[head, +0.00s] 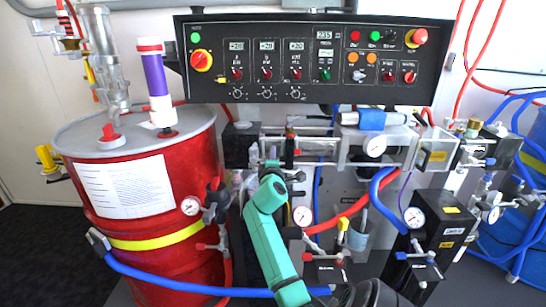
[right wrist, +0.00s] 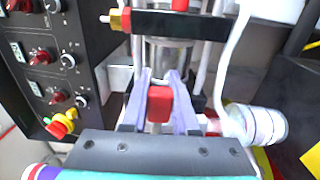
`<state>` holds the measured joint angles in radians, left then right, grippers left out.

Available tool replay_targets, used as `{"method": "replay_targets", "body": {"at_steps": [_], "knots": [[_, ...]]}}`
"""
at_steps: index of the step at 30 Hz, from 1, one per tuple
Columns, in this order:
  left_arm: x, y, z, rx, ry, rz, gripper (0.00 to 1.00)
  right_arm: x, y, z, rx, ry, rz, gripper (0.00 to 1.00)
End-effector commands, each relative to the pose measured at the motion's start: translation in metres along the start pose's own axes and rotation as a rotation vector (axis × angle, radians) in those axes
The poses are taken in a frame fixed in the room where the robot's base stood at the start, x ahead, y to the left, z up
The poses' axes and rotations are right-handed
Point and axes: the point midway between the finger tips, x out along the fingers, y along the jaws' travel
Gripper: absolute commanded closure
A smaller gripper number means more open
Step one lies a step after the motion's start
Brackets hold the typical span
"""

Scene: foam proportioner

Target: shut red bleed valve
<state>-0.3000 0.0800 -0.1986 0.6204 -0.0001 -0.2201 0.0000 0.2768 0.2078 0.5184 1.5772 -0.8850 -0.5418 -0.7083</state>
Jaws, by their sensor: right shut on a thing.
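A small red block-like handle (right wrist: 159,103), which looks like the red bleed valve's handle, sits between the two pale fingers of my right gripper (right wrist: 160,98) in the right wrist view. The gripper is shut on it. A metal cylinder and a dark crossbar lie just beyond. In the head view my teal right arm rises from the bottom centre, and my right gripper (head: 241,180) is at its top, left of the middle; the arm and nearby fittings largely hide what it holds. How far the valve is turned cannot be told. My left gripper is not in view.
A red drum (head: 143,240) with a blue hose (head: 190,284) stands at left. A black control panel (head: 313,62) spans the top. Gauges, pipes and a dark box (head: 440,235) crowd the right. There is little free room around my right gripper.

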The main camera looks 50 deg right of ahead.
Motion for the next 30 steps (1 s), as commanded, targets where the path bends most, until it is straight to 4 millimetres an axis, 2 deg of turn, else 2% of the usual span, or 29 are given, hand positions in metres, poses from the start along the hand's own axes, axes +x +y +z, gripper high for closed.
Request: {"method": "replay_targets", "body": {"at_steps": [4, 5, 6, 7, 16, 20, 23, 30], "knots": [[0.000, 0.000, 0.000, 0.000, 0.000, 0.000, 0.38, 0.000, -0.003, -0.001, 0.004, 0.001, -0.007, 1.00], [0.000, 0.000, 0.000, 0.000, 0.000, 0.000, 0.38, 0.000, -0.003, -0.001, 0.004, 0.001, -0.006, 0.69], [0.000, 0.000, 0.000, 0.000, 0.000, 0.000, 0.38, 0.000, -0.003, -0.001, 0.004, 0.001, -0.006, 0.54], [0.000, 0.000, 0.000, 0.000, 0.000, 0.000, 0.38, 0.000, -0.003, -0.001, 0.003, 0.001, -0.006, 0.43], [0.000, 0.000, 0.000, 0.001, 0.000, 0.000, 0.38, 0.000, -0.001, 0.000, 0.002, 0.001, -0.002, 0.43], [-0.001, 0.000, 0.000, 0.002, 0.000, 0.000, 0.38, -0.009, -0.001, -0.001, 0.001, 0.002, -0.001, 0.43], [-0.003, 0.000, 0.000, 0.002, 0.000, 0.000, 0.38, -0.027, -0.001, -0.001, 0.002, 0.002, -0.003, 0.43], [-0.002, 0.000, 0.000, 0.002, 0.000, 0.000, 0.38, -0.085, -0.003, 0.000, 0.003, 0.002, -0.005, 0.43]]}}
